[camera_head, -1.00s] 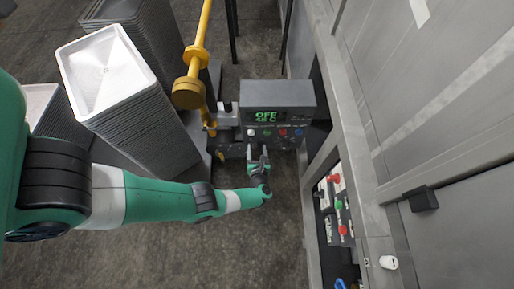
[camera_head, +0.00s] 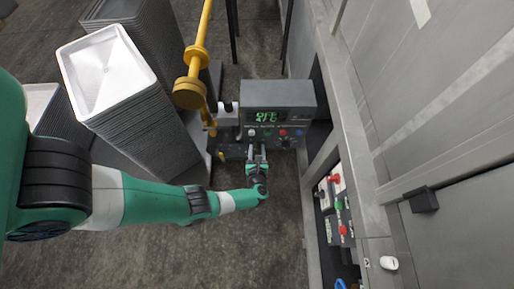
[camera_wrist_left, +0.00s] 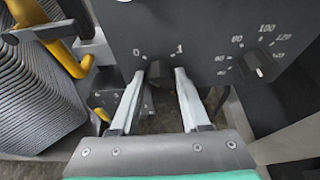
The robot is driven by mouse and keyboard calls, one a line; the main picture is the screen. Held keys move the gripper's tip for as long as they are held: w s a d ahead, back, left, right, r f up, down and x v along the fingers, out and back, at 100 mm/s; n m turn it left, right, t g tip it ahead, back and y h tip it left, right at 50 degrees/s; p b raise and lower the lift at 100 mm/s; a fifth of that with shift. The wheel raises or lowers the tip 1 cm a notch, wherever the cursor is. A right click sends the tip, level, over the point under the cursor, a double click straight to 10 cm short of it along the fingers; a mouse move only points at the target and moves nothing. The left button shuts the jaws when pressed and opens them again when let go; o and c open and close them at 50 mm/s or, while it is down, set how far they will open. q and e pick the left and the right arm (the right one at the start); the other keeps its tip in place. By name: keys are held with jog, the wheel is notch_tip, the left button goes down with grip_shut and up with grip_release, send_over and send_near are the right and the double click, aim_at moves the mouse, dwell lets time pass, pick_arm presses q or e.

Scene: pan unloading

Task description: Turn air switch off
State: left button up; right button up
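The control box (camera_head: 278,93) has a green display and a row of coloured buttons. In the left wrist view its dark front panel (camera_wrist_left: 205,45) carries a black rotary switch (camera_wrist_left: 155,70) below the marks 0 and 1. Its exact pointing is hard to tell. My left gripper (camera_head: 257,152) is in front of the lower panel. In the wrist view the left gripper (camera_wrist_left: 158,78) is open, with one finger on each side of the switch. I cannot tell whether the fingers touch it. My right gripper is not in view.
A second dial (camera_wrist_left: 259,71) with numbers sits to the right on the panel. A yellow post (camera_head: 197,60) and stacked grey trays (camera_head: 125,95) stand left of the box. A grey cabinet frame (camera_head: 345,120) with red and green buttons (camera_head: 337,205) is close on the right.

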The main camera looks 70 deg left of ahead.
pick_arm(q)
jog(key=o, duration=0.4)
jog(key=shift+c, duration=0.2)
jog(key=shift+d+r, duration=0.25)
jog(key=p+v, duration=0.4)
jog(key=v, duration=0.7)
jog(key=shift+p, duration=0.35)
jog(key=shift+f, duration=0.15)
